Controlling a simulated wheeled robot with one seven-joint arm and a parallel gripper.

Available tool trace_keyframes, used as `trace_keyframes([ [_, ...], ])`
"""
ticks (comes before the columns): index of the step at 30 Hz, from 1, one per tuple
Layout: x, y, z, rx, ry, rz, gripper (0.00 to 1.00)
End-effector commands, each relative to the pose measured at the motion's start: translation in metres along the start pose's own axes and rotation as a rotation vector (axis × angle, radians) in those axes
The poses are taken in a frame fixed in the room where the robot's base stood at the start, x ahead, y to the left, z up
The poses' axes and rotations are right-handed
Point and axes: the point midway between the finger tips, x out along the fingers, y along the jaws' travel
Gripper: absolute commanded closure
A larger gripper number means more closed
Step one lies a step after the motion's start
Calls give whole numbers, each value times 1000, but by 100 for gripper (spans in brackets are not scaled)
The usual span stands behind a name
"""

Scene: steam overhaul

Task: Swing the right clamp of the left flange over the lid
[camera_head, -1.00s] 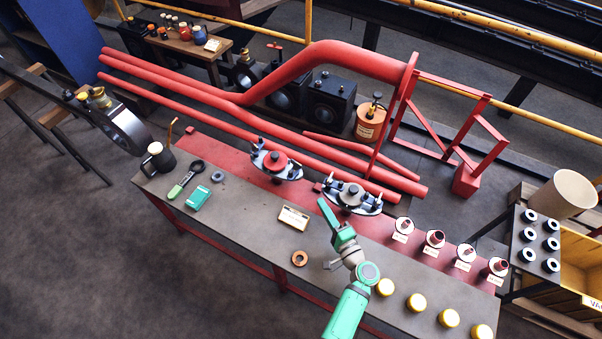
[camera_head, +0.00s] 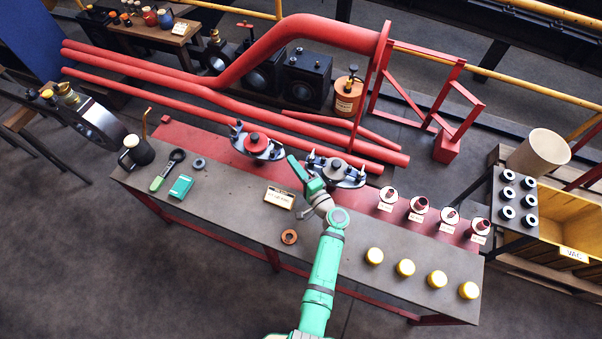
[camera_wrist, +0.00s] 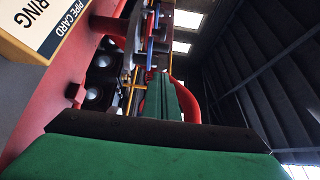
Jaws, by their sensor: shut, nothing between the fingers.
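The left flange (camera_head: 250,152) sits on the red strip at the back of the bench with a red lid (camera_head: 257,141) on its middle. A clamp stands at its left end (camera_head: 237,128). Its right clamp (camera_head: 283,149) is small at the right end, and I cannot tell its exact angle. My gripper (camera_head: 292,160) is shut and empty, just right of the left flange and low near the bench; contact cannot be told. In the wrist view the green fingers (camera_wrist: 165,98) point ahead, with blue and grey flange parts (camera_wrist: 152,35) beyond.
The right flange (camera_head: 335,174) stands close on the right of my gripper. A label card (camera_head: 279,197) lies in front, also large in the wrist view (camera_wrist: 45,25). Red pipes (camera_head: 240,118) run behind the bench. Yellow caps (camera_head: 405,267) line the front right.

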Motion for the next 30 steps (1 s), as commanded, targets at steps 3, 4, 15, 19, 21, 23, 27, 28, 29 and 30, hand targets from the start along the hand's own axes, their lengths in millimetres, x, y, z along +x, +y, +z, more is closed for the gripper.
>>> trace_keyframes([
  [3,17,1,10,0,-4,1,100],
  [4,19,1,14,0,-4,1,100],
  [15,35,0,29,0,-1,0,100],
  [19,35,0,29,0,0,0,100],
  [21,35,0,29,0,0,0,100],
  [23,35,0,29,0,0,0,100],
  [27,34,0,27,0,12,0,100],
  [28,33,0,27,0,18,0,100],
  [29,33,0,26,0,26,0,100],
  [30,32,0,24,0,38,0,100],
])
